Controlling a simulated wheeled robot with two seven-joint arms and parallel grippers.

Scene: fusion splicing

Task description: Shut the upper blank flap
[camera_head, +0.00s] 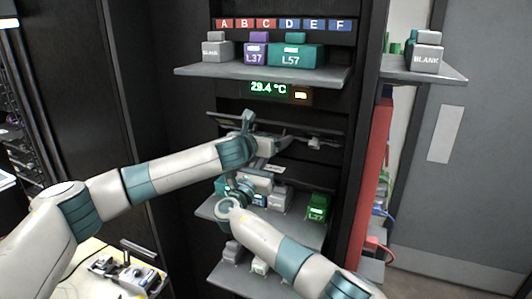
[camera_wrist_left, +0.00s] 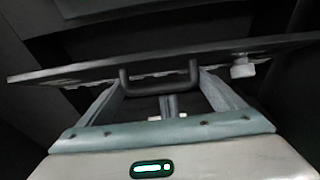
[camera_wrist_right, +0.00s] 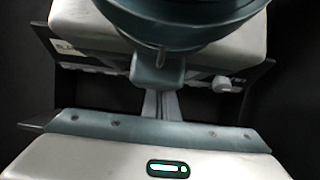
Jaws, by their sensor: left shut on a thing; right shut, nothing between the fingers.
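The upper blank flap (camera_head: 232,126) is a dark panel below the temperature display and seems to stand out from the rack; its exact angle is hard to tell. In the left wrist view the flap (camera_wrist_left: 75,72) runs across as a dark plate, with a black U-shaped handle (camera_wrist_left: 160,80) at its middle. My left gripper (camera_head: 284,142) is at the flap's front and is shut on the handle; the fingers also show in the left wrist view (camera_wrist_left: 173,105). My right gripper (camera_wrist_right: 162,105) is shut and empty, below the left one; my own arm hides part of its view.
An upper shelf (camera_head: 190,70) holds labelled modules, including L37 (camera_head: 255,57) and L57 (camera_head: 290,59). The display (camera_head: 268,88) reads 29.4 °C. Lower shelves hold more modules, one green (camera_head: 317,208). A red side panel (camera_head: 371,180) borders the rack. My two arms are close together.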

